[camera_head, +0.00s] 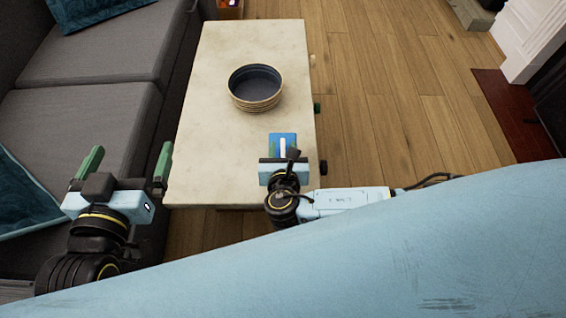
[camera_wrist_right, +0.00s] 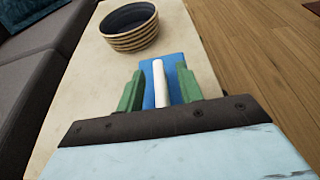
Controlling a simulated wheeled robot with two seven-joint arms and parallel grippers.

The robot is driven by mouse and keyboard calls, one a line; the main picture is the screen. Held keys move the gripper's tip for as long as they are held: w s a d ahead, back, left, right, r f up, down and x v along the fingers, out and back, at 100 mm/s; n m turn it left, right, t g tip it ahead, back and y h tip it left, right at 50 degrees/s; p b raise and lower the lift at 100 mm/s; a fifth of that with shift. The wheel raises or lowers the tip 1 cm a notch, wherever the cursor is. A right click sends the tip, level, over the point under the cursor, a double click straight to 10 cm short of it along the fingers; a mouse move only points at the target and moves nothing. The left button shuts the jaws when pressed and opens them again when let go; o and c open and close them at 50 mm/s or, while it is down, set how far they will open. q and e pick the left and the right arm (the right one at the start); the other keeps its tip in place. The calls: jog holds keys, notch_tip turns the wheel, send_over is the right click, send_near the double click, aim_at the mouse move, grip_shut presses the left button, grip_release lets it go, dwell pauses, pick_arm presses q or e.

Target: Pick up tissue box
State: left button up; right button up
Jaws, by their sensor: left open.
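The tissue box (camera_head: 283,141) is blue with a white tissue strip on top. It is at the near right end of the pale coffee table (camera_head: 215,150). My right gripper (camera_head: 283,163) is at its near side, its fingers hidden in the head view. In the right wrist view, its green fingers (camera_wrist_right: 160,90) are apart, on either side of the tissue box (camera_wrist_right: 149,98); whether they press on it is unclear. My left gripper (camera_head: 125,170) is open and empty, left of the table's near end and beside the sofa.
A round ribbed bowl (camera_head: 256,104), dark inside, stands on the table beyond the box. A grey sofa (camera_head: 85,105) with teal cushions (camera_head: 25,195) runs along the left. Wooden floor (camera_head: 400,100) lies open to the right, with a white fireplace surround (camera_head: 530,40) at far right.

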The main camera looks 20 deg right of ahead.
jog(key=shift+c, duration=0.5)
grip_shut()
jog(key=shift+r, duration=0.1)
